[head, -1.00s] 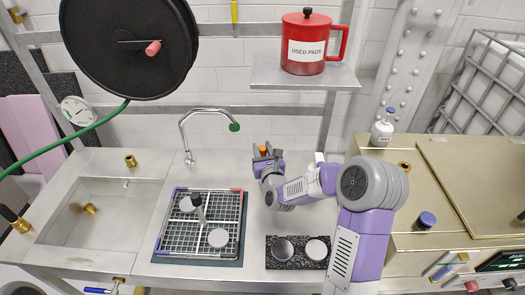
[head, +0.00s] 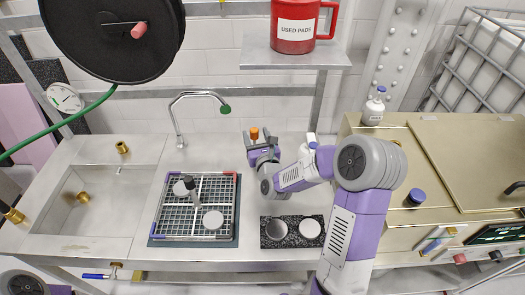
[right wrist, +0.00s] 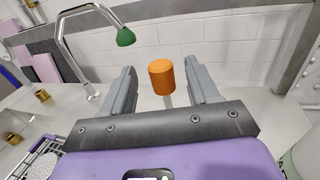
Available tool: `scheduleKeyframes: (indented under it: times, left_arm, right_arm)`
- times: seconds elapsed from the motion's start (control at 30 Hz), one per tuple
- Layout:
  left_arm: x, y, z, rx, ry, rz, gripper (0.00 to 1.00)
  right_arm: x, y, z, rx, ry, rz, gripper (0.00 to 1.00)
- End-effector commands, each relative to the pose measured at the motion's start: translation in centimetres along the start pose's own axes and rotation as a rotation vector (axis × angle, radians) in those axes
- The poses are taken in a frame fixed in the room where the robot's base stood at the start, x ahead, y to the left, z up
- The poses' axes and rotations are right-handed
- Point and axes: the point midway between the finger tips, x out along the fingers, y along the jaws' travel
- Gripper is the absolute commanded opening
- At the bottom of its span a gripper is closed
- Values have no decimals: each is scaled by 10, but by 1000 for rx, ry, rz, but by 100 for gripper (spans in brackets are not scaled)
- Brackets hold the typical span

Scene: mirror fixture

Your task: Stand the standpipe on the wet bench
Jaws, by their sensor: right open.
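The wet bench (head: 105,238) is a steel worktop with a sink at its left. An orange-topped piece (head: 254,133) stands upright over the back of the bench. In the right wrist view its orange cap (right wrist: 161,77) sits on a thin grey stem between my finger lines; the stem's lower end is hidden. I cannot tell for sure that it is the standpipe. My right gripper (head: 262,146) is open, its fingers on either side of the cap with gaps showing in the right wrist view (right wrist: 160,90). My left gripper is out of view.
A gridded tray (head: 237,210) holds pale discs and a dark-topped post. A black block (head: 291,242) with two discs lies at the front. A green-tipped tap (head: 178,120) rises behind. A shelf (head: 290,60) with a red can (head: 297,25) overhangs. Brass fittings surround the sink (head: 75,225).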

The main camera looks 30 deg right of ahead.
Motion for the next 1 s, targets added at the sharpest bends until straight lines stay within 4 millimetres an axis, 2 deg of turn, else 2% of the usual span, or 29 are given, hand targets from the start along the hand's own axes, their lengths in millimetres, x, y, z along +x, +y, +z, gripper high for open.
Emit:
scheduleKeyframes:
  times: [0.3, 0.4, 0.6, 0.8, 1.0]
  left_arm:
    - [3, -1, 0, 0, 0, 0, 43]
    - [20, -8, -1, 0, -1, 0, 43]
    - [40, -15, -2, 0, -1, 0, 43]
    - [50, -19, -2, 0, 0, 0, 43]
    - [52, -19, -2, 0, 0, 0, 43]
  right_arm:
    - [-66, 0, 0, -1, -2, -1, 60]
    - [-70, -1, -3, -2, -6, 0, 60]
    - [-82, -1, -2, -2, -4, -1, 60]
    - [-90, 0, -1, -1, -2, -1, 60]
    - [-92, 0, 0, 0, 0, 0, 60]
